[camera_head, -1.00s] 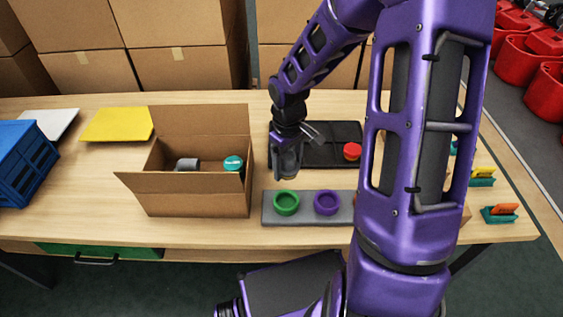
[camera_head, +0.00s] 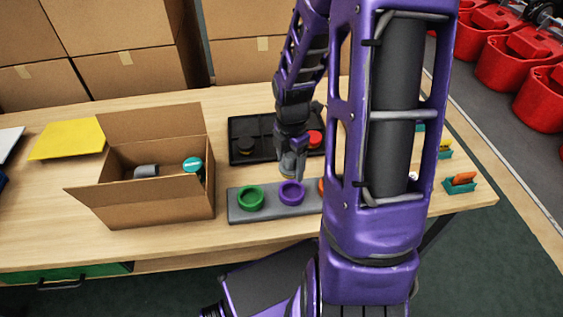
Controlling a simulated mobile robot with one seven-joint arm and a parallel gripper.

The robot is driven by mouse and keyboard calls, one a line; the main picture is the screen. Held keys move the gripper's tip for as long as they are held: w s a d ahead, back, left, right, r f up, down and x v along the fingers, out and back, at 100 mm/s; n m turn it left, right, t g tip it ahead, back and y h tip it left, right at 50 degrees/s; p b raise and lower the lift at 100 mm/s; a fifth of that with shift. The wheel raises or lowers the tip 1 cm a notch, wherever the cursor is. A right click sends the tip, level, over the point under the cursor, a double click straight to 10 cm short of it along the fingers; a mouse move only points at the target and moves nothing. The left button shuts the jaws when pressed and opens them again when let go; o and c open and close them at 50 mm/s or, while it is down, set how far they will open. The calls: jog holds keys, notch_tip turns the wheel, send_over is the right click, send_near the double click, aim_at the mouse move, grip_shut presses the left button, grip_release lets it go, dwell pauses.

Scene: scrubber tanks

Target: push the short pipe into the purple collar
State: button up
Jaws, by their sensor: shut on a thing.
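The purple collar (camera_head: 291,194) is an open ring on a grey bar (camera_head: 270,206), between a green collar (camera_head: 250,199) and an orange one partly hidden by my arm. My gripper (camera_head: 291,166) points down just behind and above the purple collar. It is shut on a short grey piece, seemingly the short pipe (camera_head: 288,163), with a yellowish lower end. The piece overlaps the collar's back edge in the picture; I cannot tell whether they touch.
An open cardboard box (camera_head: 160,209) on the left holds a grey pipe piece (camera_head: 146,171) and a teal-topped item (camera_head: 193,165). A black tray (camera_head: 240,158) behind the bar holds a dark round piece and a red one (camera_head: 314,139). My arm hides the bar's right end.

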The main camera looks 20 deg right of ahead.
jog(key=shift+s+d+r+n, duration=0.15)
jog(key=shift+d+n, duration=0.1)
jog(key=shift+n, duration=0.25)
jog(key=shift+f, duration=0.25)
notch_tip(320, 180, down, 5)
jog(key=b, duration=0.5)
jog(key=shift+r, duration=0.1)
jog(key=shift+f, duration=0.4)
jog(key=shift+f, duration=0.4)
jog(key=shift+f, duration=0.3)
jog(key=shift+f+b, duration=0.35)
jog(key=shift+f, duration=0.05)
dwell(0.3)
